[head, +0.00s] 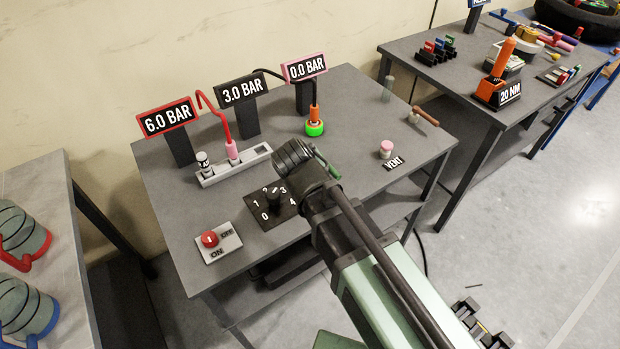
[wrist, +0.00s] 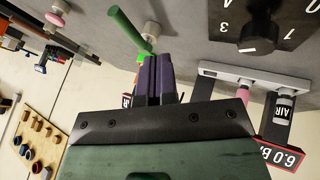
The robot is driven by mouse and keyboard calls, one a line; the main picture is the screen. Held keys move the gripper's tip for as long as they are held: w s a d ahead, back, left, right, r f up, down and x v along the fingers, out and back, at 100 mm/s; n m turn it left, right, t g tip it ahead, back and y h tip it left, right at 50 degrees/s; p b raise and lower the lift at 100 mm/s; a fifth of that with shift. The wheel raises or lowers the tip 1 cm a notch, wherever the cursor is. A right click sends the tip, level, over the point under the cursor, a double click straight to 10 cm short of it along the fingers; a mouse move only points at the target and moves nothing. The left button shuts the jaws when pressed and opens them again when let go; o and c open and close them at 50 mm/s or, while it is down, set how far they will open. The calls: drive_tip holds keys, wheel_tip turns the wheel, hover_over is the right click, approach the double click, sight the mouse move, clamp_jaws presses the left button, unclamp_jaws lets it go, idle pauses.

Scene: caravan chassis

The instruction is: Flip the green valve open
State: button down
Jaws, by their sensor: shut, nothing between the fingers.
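The green valve's long handle (wrist: 128,28) shows at the top of the wrist view, slanting down to a small green part (wrist: 143,57) by my fingertips. In the head view only a bit of green (head: 326,166) shows behind my wrist; the rest of the valve is hidden. My gripper (wrist: 158,60) is shut and empty. Its dark fingers are right beside the lower end of the green handle; I cannot tell whether they touch it. In the head view the fingers are hidden behind my wrist.
A dial (head: 268,202) numbered 0 to 4 and a red ON/OFF switch (head: 210,239) lie toward the front left. A grey rack (head: 234,166) holds hose plugs. An orange-and-green coupling (head: 315,126) stands behind my wrist. A pink-capped VENT knob (head: 386,149) is to the right.

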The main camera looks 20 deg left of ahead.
drive_tip(key=b+x, duration=0.4)
drive_tip(key=x, duration=0.2)
drive_tip(key=shift+f, duration=0.45)
drive_tip(key=shift+w+d+r, duration=0.15)
drive_tip(key=shift+w+d, duration=0.3)
drive_tip(key=shift+w, duration=0.05)
drive_tip(key=shift+w+d+r, duration=0.15)
drive_tip(key=shift+w+d, duration=0.3)
drive_tip(key=shift+w, duration=0.05)
drive_tip(key=shift+w+d, duration=0.3)
drive_tip(key=shift+w, duration=0.1)
